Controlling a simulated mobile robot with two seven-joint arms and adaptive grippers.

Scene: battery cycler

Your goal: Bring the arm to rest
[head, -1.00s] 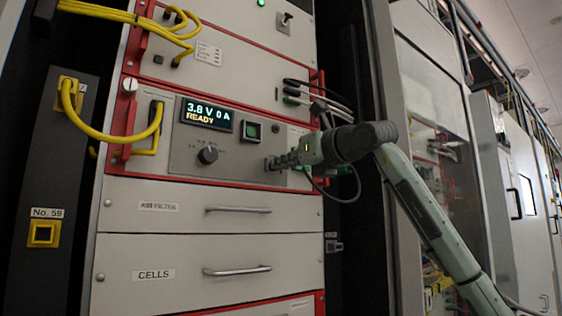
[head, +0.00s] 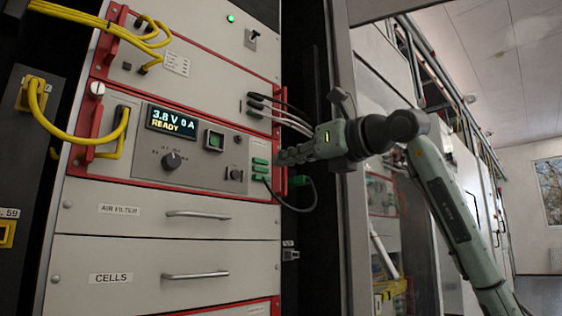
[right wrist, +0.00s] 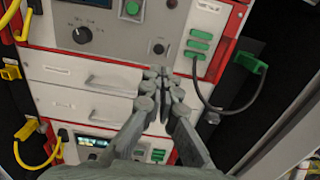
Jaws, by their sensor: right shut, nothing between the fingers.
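My right gripper (head: 283,157) is shut and empty. In the head view it points left, in front of the right edge of the battery cycler (head: 130,222). In the right wrist view its closed fingers (right wrist: 165,80) appear over the cycler's front, below the black knob and green connectors. My right arm comes in from the lower right and bends at the wrist. The display (head: 173,121) reads 3.8 V 0 A READY. My left gripper is not in view.
Green connectors (head: 260,169) and a looping dark cable (head: 300,207) are close to the gripper. Grey cables (head: 285,117) run above it. Yellow cables (head: 75,139) hang at the left. Drawer handles (head: 197,214) stick out below. A window (head: 550,190) shows at the far right.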

